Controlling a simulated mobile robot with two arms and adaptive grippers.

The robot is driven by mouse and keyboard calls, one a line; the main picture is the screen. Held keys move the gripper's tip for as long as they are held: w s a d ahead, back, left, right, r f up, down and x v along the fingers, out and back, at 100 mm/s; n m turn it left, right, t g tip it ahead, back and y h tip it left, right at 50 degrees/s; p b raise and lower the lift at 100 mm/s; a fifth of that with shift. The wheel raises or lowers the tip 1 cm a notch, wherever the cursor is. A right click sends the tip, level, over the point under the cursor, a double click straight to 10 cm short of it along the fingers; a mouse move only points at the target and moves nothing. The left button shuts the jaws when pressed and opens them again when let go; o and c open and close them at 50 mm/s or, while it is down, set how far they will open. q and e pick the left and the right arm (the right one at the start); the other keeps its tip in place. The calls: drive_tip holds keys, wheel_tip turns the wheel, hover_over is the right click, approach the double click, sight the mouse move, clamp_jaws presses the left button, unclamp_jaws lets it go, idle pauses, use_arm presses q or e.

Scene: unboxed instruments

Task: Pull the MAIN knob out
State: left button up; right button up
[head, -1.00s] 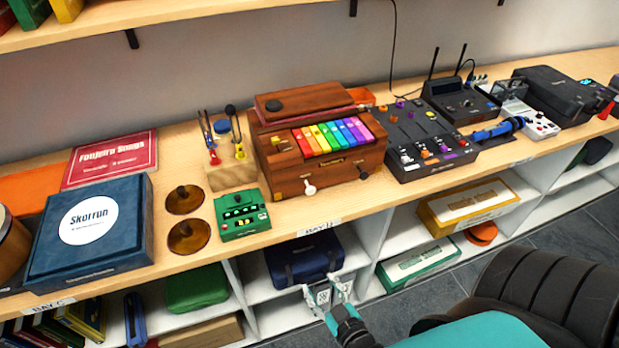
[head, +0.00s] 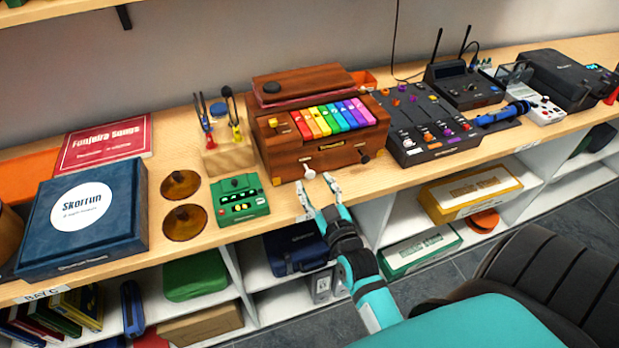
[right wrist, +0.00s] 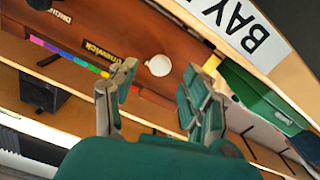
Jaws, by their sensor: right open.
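A brown wooden instrument (head: 290,162) with rainbow keys stands on the shelf top. A white knob (head: 309,173) sticks out of its front at the left, and a dark knob (head: 364,159) at the right. I cannot read which one is marked MAIN. My right gripper (head: 315,185) is open and empty, just in front of the white knob. In the right wrist view the white knob (right wrist: 158,65) appears between and beyond the open fingertips (right wrist: 160,86), apart from them. My left gripper is not in view.
A green pedal box (head: 241,199) sits left of the instrument, beside a wooden block with forks (head: 228,157). A black mixer (head: 430,125) stands close on the right. The shelf top's front edge (head: 275,222) runs below my gripper. Shelf cubbies lie underneath.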

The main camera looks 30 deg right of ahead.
sight(311, 176)
drive_tip(key=shift+b+x, duration=0.6)
drive_tip(key=shift+x, duration=1.8)
clamp_jaws()
